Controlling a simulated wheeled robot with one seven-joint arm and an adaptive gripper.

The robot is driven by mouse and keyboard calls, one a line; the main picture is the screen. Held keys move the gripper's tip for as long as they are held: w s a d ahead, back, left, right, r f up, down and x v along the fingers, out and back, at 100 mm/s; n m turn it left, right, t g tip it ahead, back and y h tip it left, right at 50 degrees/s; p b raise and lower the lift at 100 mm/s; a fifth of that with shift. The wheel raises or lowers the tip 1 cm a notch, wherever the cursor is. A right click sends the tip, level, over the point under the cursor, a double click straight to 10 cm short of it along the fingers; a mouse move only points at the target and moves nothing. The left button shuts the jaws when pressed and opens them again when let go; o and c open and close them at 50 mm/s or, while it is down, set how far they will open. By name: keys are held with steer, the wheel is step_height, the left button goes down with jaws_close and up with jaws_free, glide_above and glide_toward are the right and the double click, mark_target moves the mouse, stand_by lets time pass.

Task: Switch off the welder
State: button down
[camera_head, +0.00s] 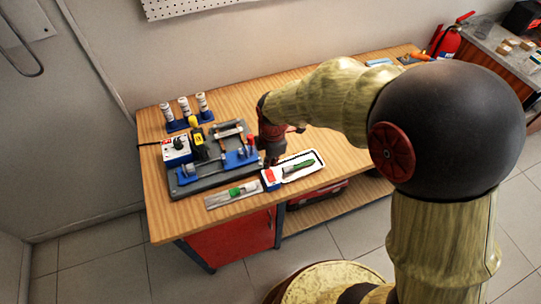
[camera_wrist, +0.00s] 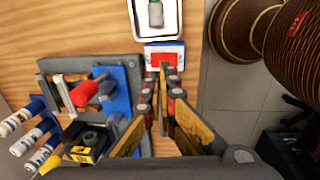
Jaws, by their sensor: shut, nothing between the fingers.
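A small white-and-blue box with a red top (camera_head: 270,179) sits at the bench's front edge; it also shows in the wrist view (camera_wrist: 164,57). My gripper (camera_head: 271,160) is shut and empty, pointing down close to this box. In the wrist view its fingertips (camera_wrist: 164,72) overlap the box's edge; I cannot tell whether they touch. A white-and-blue unit with a black dial (camera_head: 177,150) and a cable stands at the left. No label shows which one is the welder, and the switch position cannot be read.
A grey base plate (camera_head: 189,188) carries blue clamps and a yellow-and-black part (camera_head: 199,145) left of my gripper. A white tray (camera_head: 315,155) holds a green-handled tool. White rolls on blue stands (camera_head: 184,106) are behind.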

mark_target(270, 178)
steer(key=f, duration=0.4)
steer(key=f+b, duration=0.1)
steer(key=f, duration=0.1)
steer(key=shift+w+a, duration=0.1)
steer(key=shift+w, duration=0.25)
steer(key=shift+f, duration=0.1)
steer(key=shift+w+a+f, duration=0.1)
steer(key=shift+w+f, duration=0.15)
steer(key=shift+f, duration=0.1)
steer(key=shift+s, duration=0.2)
steer(key=shift+s+d+r, duration=0.1)
steer(key=shift+s+d, duration=0.15)
steer(key=shift+s, duration=0.45)
